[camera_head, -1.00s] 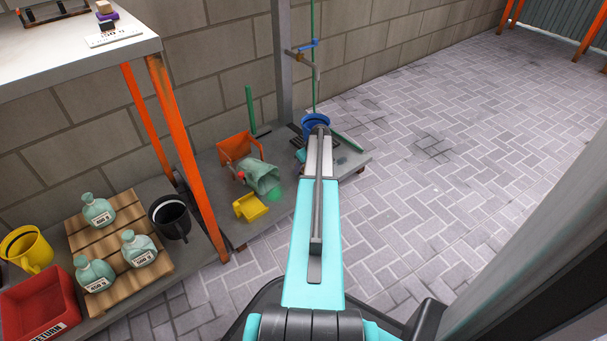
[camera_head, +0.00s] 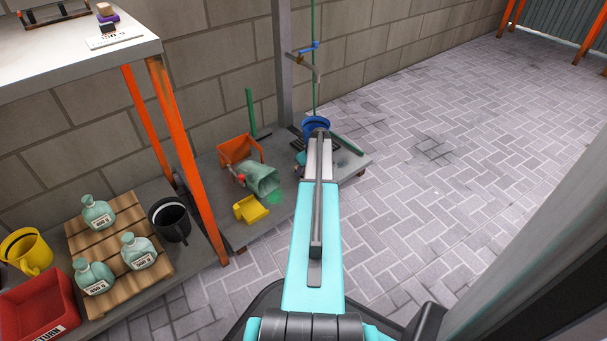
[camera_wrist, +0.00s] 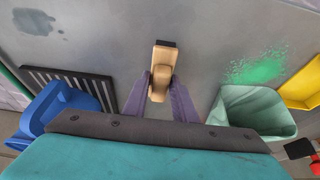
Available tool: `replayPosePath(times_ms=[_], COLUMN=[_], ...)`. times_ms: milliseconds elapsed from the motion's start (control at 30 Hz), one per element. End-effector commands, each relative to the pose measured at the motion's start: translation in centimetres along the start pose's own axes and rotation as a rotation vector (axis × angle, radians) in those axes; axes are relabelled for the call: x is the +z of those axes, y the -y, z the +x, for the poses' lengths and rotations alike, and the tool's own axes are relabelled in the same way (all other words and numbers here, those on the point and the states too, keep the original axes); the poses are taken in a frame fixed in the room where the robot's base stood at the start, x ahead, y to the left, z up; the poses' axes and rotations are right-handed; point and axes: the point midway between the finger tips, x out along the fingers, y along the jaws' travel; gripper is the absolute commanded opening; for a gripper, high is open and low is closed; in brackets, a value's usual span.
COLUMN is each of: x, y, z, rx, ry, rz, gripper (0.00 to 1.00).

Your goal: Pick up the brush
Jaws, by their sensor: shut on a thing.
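The brush (camera_wrist: 160,74) is a tan, wood-coloured piece with a dark end, in the upper middle of the wrist view. My gripper (camera_wrist: 160,88) is shut on it, with one purple-grey finger on each side. The grey platform surface shows behind it; I cannot tell whether the brush touches it. In the head view my arm reaches over the platform (camera_head: 285,209) and hides the brush and the gripper.
A blue bucket (camera_wrist: 62,108) and dark grate (camera_wrist: 82,86) are left of the gripper; a pale green bin (camera_wrist: 254,108) and yellow scoop (camera_wrist: 302,86) are right. An orange dustpan (camera_head: 238,148) stands near the wall. Paved floor (camera_head: 450,190) at right is clear.

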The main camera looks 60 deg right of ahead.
Motion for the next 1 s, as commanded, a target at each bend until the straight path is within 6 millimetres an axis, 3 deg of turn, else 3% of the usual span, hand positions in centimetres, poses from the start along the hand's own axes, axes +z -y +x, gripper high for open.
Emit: replayPosePath(times_ms=[433, 767, 1000], x=[-0.3, -1.6, 2.9], y=[0.0, 0.0, -2.5], z=[-0.8, -3.8, -6.0], rx=[0.000, 0.001, 0.001], ry=[0.000, -0.001, 0.000], rz=[0.000, 0.000, 0.004], gripper=[0.01, 0.01, 0.01])
